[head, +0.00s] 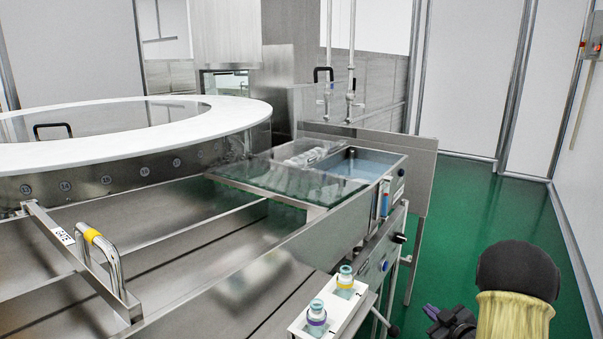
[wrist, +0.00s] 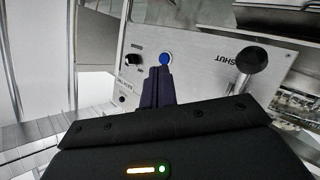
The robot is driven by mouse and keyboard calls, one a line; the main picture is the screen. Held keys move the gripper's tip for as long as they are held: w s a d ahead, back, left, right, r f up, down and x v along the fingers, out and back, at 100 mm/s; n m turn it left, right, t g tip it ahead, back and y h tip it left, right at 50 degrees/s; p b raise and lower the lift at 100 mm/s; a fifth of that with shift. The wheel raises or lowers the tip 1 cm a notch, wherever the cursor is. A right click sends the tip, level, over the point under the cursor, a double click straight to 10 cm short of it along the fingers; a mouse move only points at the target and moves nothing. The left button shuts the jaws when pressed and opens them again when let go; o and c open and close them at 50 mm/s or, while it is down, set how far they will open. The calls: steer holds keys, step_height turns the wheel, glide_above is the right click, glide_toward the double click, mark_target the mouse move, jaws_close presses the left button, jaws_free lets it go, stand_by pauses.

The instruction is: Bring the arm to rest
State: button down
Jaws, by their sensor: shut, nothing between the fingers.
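My gripper (head: 431,311) is low at the right of the head view, beside the washer's front side and above the green floor. Its dark fingers are together and empty. The wrist view shows the shut fingers (wrist: 156,78) pointing at a metal control panel (wrist: 200,62). The fingertips appear just below a blue button (wrist: 166,59) in the picture; I cannot tell the exact gap to the panel.
The panel carries a black knob (wrist: 133,59) and a black ball-ended lever (wrist: 250,60). A white holder (head: 346,309) with two small bottles sits on the washer's near edge. A handled bar (head: 80,262) lies at left. Green floor (head: 495,215) is open at right.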

steer(key=s+a+r+m+g+h, duration=0.2)
steer(key=s+a+m+g, duration=0.3)
steer(key=s+a, duration=0.6)
steer(key=s+a+r+m+g+h, duration=0.1)
steer(key=s+a+r+m+g, duration=0.15)
steer(key=s+a+g, duration=0.85)
steer(key=s+d+r+t+p, duration=0.1)
steer(key=s+r+t+p, duration=0.1)
steer(key=r+p, duration=1)
steer(key=s+d+r+t+p, duration=0.2)
steer(key=r+p, duration=1)
steer(key=shift+m, duration=0.25)
stand_by(1.1)
